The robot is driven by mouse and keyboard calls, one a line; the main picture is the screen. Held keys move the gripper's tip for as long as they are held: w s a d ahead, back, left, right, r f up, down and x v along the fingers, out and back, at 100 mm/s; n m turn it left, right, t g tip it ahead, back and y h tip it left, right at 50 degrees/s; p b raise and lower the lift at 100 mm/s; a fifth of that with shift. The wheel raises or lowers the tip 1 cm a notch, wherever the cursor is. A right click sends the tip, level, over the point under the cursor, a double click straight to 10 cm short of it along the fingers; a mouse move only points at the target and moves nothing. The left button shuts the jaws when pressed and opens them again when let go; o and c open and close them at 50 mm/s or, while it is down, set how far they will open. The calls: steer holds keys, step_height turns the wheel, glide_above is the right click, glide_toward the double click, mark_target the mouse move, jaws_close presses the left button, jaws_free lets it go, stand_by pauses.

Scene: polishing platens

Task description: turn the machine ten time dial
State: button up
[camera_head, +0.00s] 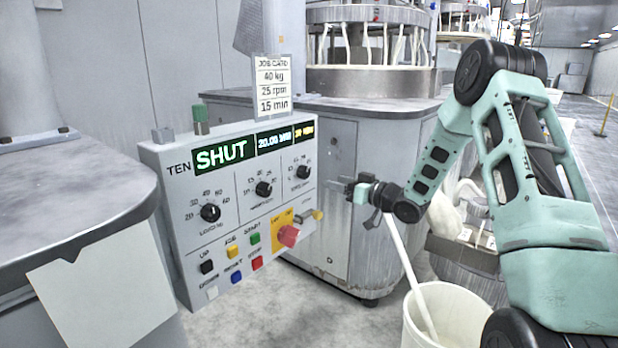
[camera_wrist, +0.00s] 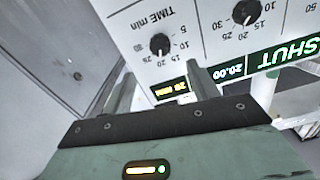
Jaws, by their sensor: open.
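The machine ten panel (camera_head: 240,200) is a pale box labelled TEN with a green SHUT display. Its time dial (camera_head: 303,172) is the black knob furthest right of three. In the wrist view the time dial (camera_wrist: 159,44) shows upside down under "TIME min", just beyond the fingers. Its exact setting is hard to read. My gripper (camera_head: 347,187) is to the right of the panel's right edge, open and apart from the dial. In the wrist view my gripper (camera_wrist: 160,84) has a finger on each side and nothing between them.
A job card (camera_head: 272,88) on top reads 40 kg, 25 rpm, 15 min. A load dial (camera_head: 210,212) and a speed dial (camera_head: 264,188) sit to the left. A red stop knob (camera_head: 289,235) sticks out below. A white bucket (camera_head: 445,318) holds a pale stick.

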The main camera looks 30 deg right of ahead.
mark_target(307, 173)
steer(key=b+x, duration=0.1)
steer(key=x, duration=0.9)
steer(key=shift+w+a+f, duration=0.1)
steer(key=shift+w+a, duration=0.05)
steer(key=shift+w, duration=0.2)
steer(key=c, duration=1)
